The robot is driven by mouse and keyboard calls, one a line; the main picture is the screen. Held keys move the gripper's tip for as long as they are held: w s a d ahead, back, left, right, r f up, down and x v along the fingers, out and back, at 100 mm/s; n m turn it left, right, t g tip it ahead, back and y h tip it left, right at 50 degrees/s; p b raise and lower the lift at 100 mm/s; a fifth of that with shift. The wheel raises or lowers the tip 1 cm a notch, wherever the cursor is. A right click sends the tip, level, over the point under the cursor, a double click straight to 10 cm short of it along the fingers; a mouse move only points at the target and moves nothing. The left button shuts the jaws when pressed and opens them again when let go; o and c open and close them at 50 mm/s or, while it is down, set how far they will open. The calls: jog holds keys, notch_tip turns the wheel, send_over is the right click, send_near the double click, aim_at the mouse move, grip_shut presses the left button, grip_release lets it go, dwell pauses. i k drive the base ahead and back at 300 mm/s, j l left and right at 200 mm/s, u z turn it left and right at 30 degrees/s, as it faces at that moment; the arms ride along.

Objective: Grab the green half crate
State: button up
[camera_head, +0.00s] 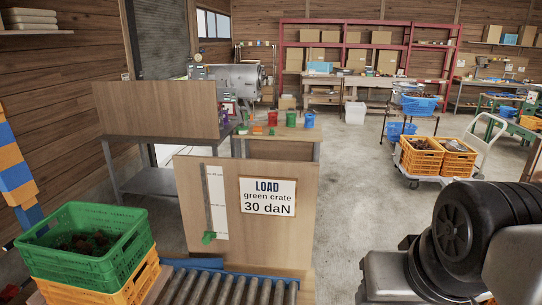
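A green half crate (74,264) stands at the lower left with dark brown chestnuts in it. It rests on top of an orange crate (128,290), close to the left end of a roller conveyor (228,287). Parts of my arm, black and grey, fill the lower right, well apart from the green crate. I cannot make out my gripper's fingers in this view.
A wooden panel with a sign reading "LOAD green crate 30 daN" (267,196) stands behind the rollers. Blue and orange blocks (15,175) are stacked at the left edge. A cart with orange crates (421,160) stands at the right. The middle floor is clear.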

aim_at(97, 246)
jog(key=k+j+u, duration=0.1)
jog(key=j+u, duration=0.15)
jog(key=u, duration=0.2)
jog(key=k+j+u, duration=0.1)
jog(key=j+u, duration=0.15)
jog(key=u, duration=0.25)
jog(key=j+u, duration=0.3)
jog(key=u, duration=0.15)
jog(key=i+j+z, duration=0.1)
jog(key=z, duration=0.4)
jog(key=j+z, duration=0.3)
jog(key=z, duration=0.15)
jog(key=i+j+z, duration=0.1)
jog(key=j+z, duration=0.15)
jog(key=z, duration=0.25)
jog(key=j+z, duration=0.4)
jog(key=j, duration=1.6)
jog(key=k, duration=0.05)
